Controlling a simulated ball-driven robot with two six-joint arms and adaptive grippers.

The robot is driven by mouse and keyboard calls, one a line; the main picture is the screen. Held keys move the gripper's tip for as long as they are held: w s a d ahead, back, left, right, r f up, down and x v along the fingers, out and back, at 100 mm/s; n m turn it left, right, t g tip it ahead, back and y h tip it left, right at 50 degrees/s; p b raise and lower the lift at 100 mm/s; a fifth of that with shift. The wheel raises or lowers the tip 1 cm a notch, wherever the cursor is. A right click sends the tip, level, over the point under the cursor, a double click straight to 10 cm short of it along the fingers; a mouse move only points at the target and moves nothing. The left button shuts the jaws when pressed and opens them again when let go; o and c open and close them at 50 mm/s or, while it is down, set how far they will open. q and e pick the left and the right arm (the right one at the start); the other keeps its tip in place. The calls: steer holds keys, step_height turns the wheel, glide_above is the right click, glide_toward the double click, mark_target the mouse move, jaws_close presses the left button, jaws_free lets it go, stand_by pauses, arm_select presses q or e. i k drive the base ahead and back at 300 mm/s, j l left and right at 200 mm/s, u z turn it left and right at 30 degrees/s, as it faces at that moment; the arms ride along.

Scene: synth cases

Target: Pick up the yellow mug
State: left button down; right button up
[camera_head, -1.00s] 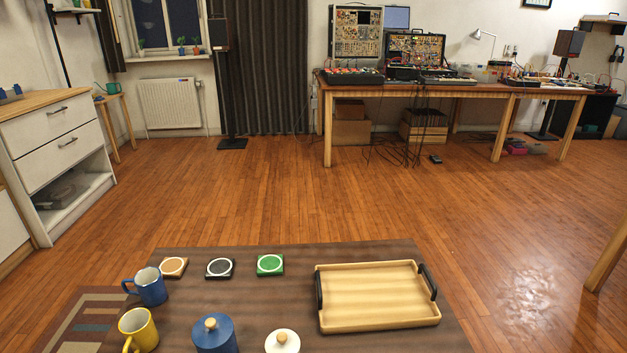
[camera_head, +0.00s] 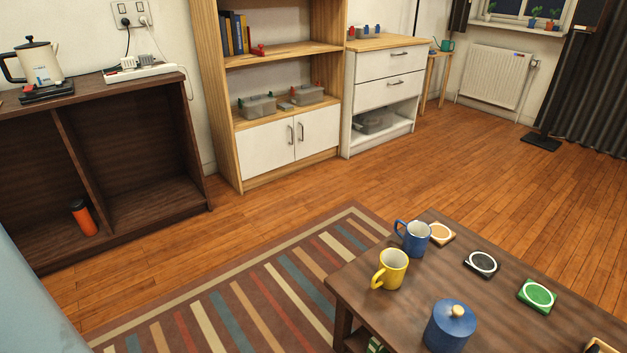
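The yellow mug (camera_head: 391,268) stands upright on the dark wooden table (camera_head: 455,275), near its left edge. Its handle points to the lower left of the picture. A blue mug (camera_head: 414,238) stands just behind it, with its handle to the left. Neither of my grippers shows in this view, so I cannot see whether they are open or shut.
A blue lidded jar (camera_head: 450,325) stands right of the yellow mug, nearer me. Tan (camera_head: 441,234), black (camera_head: 482,263) and green (camera_head: 538,295) coasters lie along the table. A striped rug (camera_head: 250,300) lies left of it. A dark shelf unit (camera_head: 120,160) and a bookcase (camera_head: 270,125) line the wall.

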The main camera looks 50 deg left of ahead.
mark_target(393, 263)
steer(key=l+u, duration=0.1)
steer(key=u, duration=1.35)
steer(key=i+l, duration=0.05)
